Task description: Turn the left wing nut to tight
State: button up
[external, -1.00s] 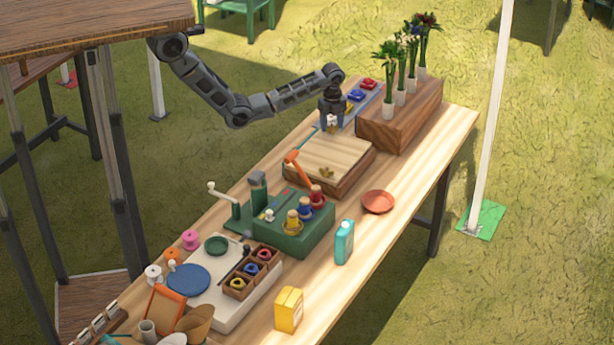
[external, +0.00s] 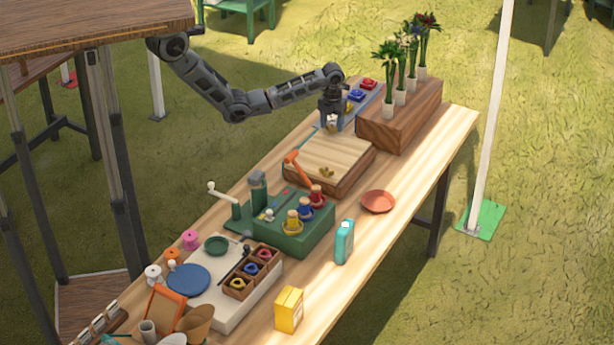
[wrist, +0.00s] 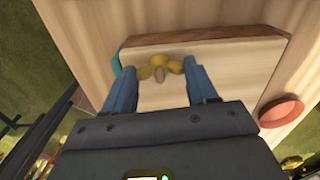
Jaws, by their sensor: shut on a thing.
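A brass-yellow wing nut (wrist: 159,64) stands at one edge of the pale wooden press board (wrist: 235,62) in the wrist view. My gripper (external: 332,126) points down over the far end of this board (external: 335,150) in the external view. In the wrist view its two blue-grey fingers (wrist: 160,75) stand on either side of the wing nut, shut on its wings. A second brass wing nut (external: 326,171) sits free at the board's near end. Whether the held nut is tight cannot be told.
A wooden block (external: 400,125) with several flower tubes stands beyond the board. An orange-handled tool (external: 298,165) lies by the board's left edge. A green stand (external: 300,240) with coloured spools is nearer. A terracotta saucer (external: 378,201) sits to the right, with bare tabletop around it.

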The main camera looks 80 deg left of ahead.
jog(key=shift+m, duration=0.5)
jog(key=o, duration=1.1)
jog(key=shift+c, duration=0.2)
notch_tip(320, 180, up, 6)
jog(key=shift+w+a+f, duration=0.1)
jog(key=shift+w+r, duration=0.1)
jog(key=shift+r, duration=0.9)
jog(key=shift+s, duration=0.2)
